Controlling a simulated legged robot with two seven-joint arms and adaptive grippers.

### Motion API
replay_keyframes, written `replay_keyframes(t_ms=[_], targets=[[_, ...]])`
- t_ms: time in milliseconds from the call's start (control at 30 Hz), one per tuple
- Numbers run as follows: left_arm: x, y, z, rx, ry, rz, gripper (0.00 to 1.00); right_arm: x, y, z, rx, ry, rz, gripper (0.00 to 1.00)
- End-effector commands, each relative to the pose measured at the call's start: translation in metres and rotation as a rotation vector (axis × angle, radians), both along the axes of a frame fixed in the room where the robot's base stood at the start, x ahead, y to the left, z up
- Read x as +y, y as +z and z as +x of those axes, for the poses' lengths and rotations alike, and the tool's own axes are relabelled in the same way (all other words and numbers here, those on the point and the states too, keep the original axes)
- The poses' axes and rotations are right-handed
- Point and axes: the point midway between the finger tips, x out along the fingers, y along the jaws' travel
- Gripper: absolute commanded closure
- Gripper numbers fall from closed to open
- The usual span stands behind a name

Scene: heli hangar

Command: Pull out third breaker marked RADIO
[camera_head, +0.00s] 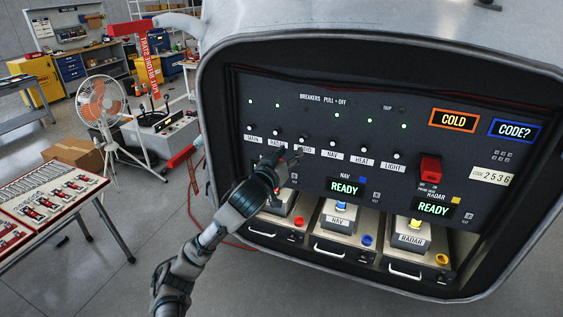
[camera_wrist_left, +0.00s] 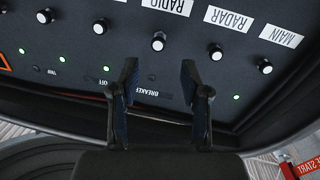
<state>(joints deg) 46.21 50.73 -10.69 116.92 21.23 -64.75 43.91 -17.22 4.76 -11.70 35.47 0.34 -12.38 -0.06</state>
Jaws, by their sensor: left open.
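The third breaker knob, RADIO (camera_head: 303,137), is a small pale round knob on the dark panel, above its white label (camera_head: 304,149). My left gripper (camera_head: 287,158) is in front of the panel, just below this knob, and partly covers the label. In the left wrist view, which is upside down, the gripper (camera_wrist_left: 159,72) is open and empty. The RADIO knob (camera_wrist_left: 158,41) lies just beyond the gap between its fingertips; contact cannot be told. The RADAR knob (camera_wrist_left: 215,52) is to its right. My right gripper is not in view.
More knobs, NAV (camera_head: 333,143) among them, continue the row. Green lights sit above most breakers; the one over RADIO looks dark. A red switch (camera_head: 430,169) and drawer units (camera_head: 340,245) are on the panel's lower part. A tool table (camera_head: 45,205) stands left.

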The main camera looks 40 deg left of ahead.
Motion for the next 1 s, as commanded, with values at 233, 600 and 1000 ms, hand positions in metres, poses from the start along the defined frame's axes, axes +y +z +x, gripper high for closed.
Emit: replay_keyframes(t_ms=[233,600,1000], targets=[[-0.006,-0.002,-0.044,0.001,0.000,0.001,0.54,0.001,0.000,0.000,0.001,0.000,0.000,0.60],[-0.006,-0.001,-0.056,0.001,0.002,0.000,0.54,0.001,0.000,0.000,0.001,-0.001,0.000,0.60],[-0.010,-0.010,-0.054,0.017,-0.003,0.003,0.54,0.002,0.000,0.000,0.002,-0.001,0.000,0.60]])
